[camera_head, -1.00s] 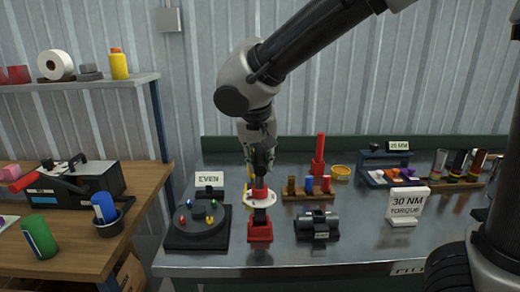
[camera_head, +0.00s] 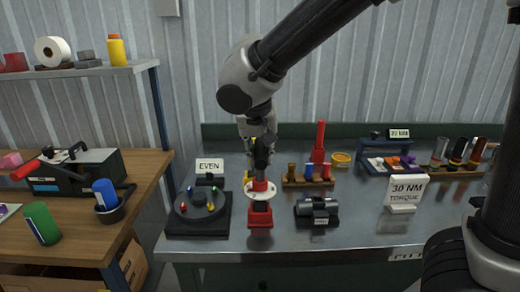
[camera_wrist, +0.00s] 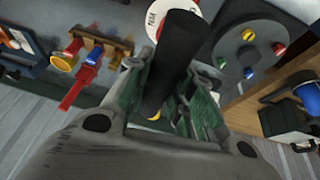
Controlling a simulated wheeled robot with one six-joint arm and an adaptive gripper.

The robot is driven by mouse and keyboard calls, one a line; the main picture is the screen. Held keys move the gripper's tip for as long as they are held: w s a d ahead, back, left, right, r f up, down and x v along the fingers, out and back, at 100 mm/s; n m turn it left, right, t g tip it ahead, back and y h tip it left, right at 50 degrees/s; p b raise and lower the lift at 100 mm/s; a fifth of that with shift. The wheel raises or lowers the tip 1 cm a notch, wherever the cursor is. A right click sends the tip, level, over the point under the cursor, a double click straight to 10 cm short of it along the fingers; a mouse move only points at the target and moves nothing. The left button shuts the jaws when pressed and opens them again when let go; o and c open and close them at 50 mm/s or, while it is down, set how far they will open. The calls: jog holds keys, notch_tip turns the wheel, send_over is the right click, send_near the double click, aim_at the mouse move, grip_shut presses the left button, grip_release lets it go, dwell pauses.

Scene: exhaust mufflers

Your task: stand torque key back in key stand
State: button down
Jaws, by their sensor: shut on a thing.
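The torque key has a black handle, a red collar and a white disc (camera_head: 260,191). My gripper (camera_head: 263,152) is shut on its handle and holds it upright. The red key stand (camera_head: 260,215) is on the bench directly under the disc. The disc sits close above the stand, and the key's lower end seems to be inside it. I cannot tell whether it is fully seated. In the wrist view the black handle (camera_wrist: 178,62) runs between the green-padded fingers of my gripper (camera_wrist: 165,88), with part of the white disc beyond. The stand is hidden there.
A round dial plate (camera_head: 200,212) marked EVEN stands close left of the stand. A dark cylinder in a cradle (camera_head: 318,209) is close right. A wooden rack (camera_head: 307,183) and a red tool (camera_head: 319,148) stand behind right. A 30 NM sign (camera_head: 405,192) is farther right.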

jog(key=shift+f, duration=1.3)
jog(key=c, duration=1.1)
grip_release()
jog(key=shift+c, duration=0.2)
